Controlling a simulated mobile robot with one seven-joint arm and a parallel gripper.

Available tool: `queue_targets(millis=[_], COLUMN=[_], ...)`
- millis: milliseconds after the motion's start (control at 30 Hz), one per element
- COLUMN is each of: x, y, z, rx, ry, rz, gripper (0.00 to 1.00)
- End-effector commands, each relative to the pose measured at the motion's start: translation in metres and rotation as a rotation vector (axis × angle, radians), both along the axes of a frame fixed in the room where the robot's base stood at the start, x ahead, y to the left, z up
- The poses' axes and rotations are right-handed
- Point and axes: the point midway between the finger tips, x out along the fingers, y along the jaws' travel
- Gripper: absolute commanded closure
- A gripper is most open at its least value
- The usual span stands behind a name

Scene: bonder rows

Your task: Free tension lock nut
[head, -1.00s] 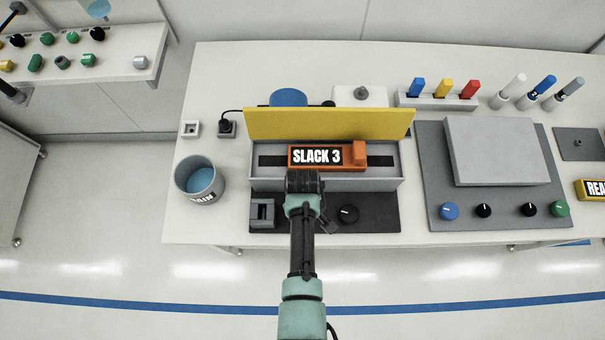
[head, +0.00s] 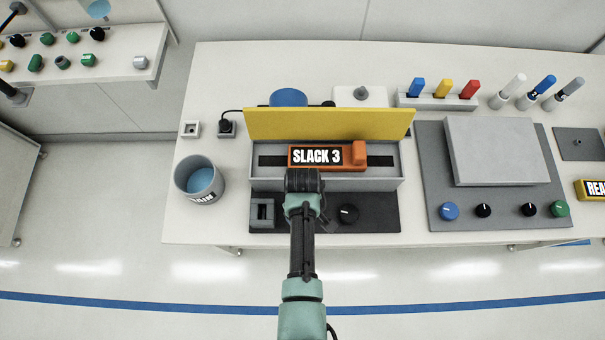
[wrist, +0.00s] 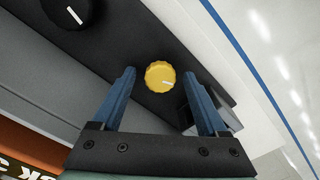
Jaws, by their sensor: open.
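Whether the fingertips reach down to the knob's level I cannot tell. In the head view my gripper (head: 303,182) is over the front panel (head: 381,222) of the unit, and the yellow knob is hidden under it.
A black knob (head: 348,214) is right of my gripper and a grey block (head: 262,213) is left. Behind is an orange slider marked SLACK 3 (head: 358,153), below a raised yellow cover (head: 330,124). A grey cup (head: 199,180) stands at the left.

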Motion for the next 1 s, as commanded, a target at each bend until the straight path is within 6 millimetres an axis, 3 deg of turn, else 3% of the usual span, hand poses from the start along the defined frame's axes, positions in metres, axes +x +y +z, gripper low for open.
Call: queue_targets(millis=[633, 800, 1000], x=[0.001, 0.0, 0.0], y=[0.0, 0.0, 0.0], z=[0.104, 0.12, 0.124], rx=[0.0, 0.0, 0.0], ry=[-0.004, -0.002, 0.001], rz=[0.0, 0.0, 0.0], gripper=[0.24, 0.24, 0.24])
